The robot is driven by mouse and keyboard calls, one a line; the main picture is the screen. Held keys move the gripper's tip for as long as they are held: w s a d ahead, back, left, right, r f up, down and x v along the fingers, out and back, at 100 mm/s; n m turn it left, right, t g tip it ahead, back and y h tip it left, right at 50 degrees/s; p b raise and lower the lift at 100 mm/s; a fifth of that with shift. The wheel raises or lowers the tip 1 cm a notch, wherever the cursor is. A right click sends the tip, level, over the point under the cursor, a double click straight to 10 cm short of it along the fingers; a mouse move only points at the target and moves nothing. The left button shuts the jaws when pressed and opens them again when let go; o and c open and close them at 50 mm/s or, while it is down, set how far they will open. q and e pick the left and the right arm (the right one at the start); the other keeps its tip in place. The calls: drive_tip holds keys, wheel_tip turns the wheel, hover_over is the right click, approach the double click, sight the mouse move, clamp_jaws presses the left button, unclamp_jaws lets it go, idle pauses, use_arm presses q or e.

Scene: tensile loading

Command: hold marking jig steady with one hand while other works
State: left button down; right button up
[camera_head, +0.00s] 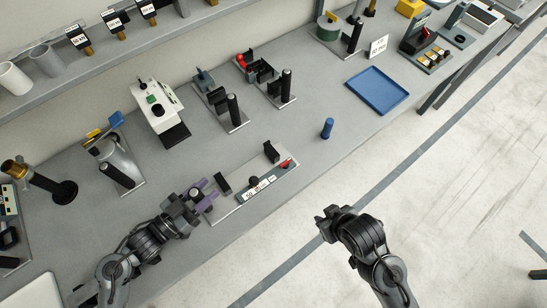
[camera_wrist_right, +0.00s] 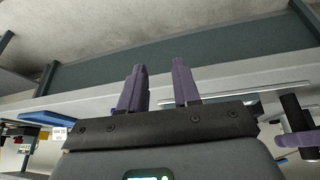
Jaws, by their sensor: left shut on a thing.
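The marking jig (camera_head: 232,203) is a flat grey plate on the bench near its front edge, in the head view. It carries black blocks, a dark strip with a white "50 mm" label and a red part at its right end. My left gripper (camera_head: 197,194) has purple fingers and is shut on a dark part at the jig's left end; the fingers hide most of that part. My right gripper (camera_head: 321,223) is apart from the jig, in front of the bench edge. In the right wrist view its two purple fingers (camera_wrist_right: 158,88) are apart with nothing between them.
A blue cylinder (camera_head: 327,128) stands upright to the right of the jig. A blue tray (camera_head: 378,91) lies further right. Several bench devices with black handles stand behind the jig, including a white instrument (camera_head: 157,104). Bench between cylinder and tray is clear.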

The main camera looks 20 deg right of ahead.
drive_tip(key=w+a+r+n+y, duration=0.4)
drive_tip(key=w+a+n, duration=0.3)
drive_tip(key=a, duration=0.2)
drive_tip(key=w+a+r+n+y, duration=0.45)
drive_tip(key=w+a+n, duration=0.2)
drive_tip(key=a, duration=0.25)
drive_tip(key=w+a+r+n+y, duration=0.4)
drive_tip(key=w+a+n, duration=0.25)
drive_tip(key=a, duration=0.25)
drive_tip(key=g+h, duration=0.7)
drive_tip(key=h, duration=0.2)
approach(286, 161)
drive_tip(key=shift+m, duration=0.4)
drive_tip(key=x, duration=0.8)
drive_tip(key=shift+s+a+f, duration=0.1)
drive_tip(key=shift+f, duration=0.1)
drive_tip(key=shift+c, duration=0.2)
clamp_jaws()
